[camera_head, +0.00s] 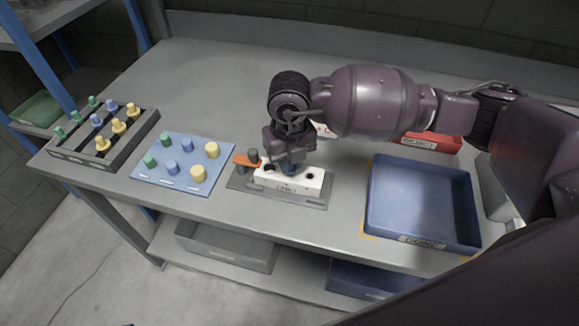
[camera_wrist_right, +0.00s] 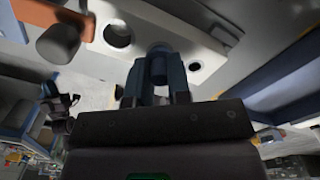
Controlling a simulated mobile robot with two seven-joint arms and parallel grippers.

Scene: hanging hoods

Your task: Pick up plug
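A dark blue plug (camera_wrist_right: 159,52) stands at the white block in the right wrist view. The white block (camera_head: 262,184) has round holes and lies on a grey plate on the table. My right gripper (camera_head: 289,165) points down over the block, with its fingers (camera_wrist_right: 159,85) on both sides of the plug. I cannot tell whether the fingers press on it. The plug is mostly hidden by the gripper in the head view. My left gripper is not in view.
An orange piece (camera_head: 246,160) and dark pegs sit left of the block. A blue board (camera_head: 150,178) with several coloured pegs and a dark rack (camera_head: 128,143) stand further left. A blue bin (camera_head: 420,205) is on the right, with a red bin (camera_head: 440,143) behind it.

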